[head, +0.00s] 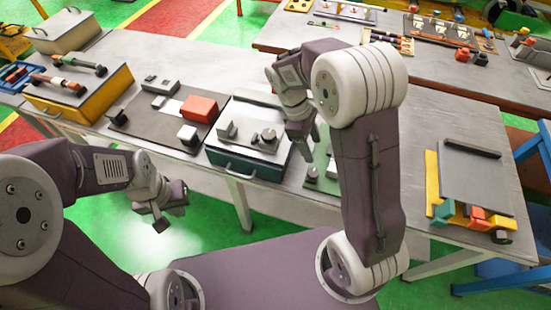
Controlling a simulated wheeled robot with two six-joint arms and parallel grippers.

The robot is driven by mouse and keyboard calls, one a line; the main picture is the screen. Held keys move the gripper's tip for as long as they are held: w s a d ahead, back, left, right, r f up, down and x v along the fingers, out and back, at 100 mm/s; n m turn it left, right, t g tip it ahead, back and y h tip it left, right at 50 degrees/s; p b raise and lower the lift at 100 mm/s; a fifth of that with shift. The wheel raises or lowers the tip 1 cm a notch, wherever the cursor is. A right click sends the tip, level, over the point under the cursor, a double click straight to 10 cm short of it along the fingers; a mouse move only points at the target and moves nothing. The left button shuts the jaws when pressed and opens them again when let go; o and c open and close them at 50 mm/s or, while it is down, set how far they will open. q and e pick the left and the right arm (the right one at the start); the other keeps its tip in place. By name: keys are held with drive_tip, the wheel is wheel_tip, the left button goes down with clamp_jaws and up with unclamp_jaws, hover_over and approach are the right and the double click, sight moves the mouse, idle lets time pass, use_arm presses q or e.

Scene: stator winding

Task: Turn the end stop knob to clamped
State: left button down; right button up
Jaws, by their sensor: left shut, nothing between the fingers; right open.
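A teal box (236,163) with a pale top plate stands at the middle of the table. Dark round knobs (268,135) and a grey block (227,129) sit on that plate. One of these knobs may be the end stop knob; its setting is too small to read. My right gripper (305,150) is open and points down just right of the knobs, over or beside the box's right edge. My arm hides part of the area behind it. My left gripper (160,222) is shut and empty, low in front of the table, well left of the knobs.
Left of the box lies a dark tray (150,130) with a red block (199,108). A green plate (318,180) with small grey parts is partly hidden by my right arm. Bare table lies between.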

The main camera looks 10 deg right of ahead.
sight(313, 172)
drive_tip(key=shift+n, duration=0.3)
drive_tip(key=f, duration=0.9)
drive_tip(key=shift+s+f, duration=0.15)
drive_tip(key=shift+s, duration=0.25)
drive_tip(key=shift+d+x, duration=0.2)
drive_tip(key=shift+x, duration=0.9)
drive_tip(key=shift+s+d, duration=0.2)
drive_tip(key=shift+s, duration=0.1)
drive_tip(key=shift+w+a, duration=0.15)
drive_tip(key=shift+c, duration=0.9)
use_arm(q)
drive_tip(key=shift+s+a+f, duration=0.1)
drive_tip(key=shift+a+f, duration=0.05)
drive_tip(key=shift+f, duration=0.2)
use_arm(e)
clamp_jaws()
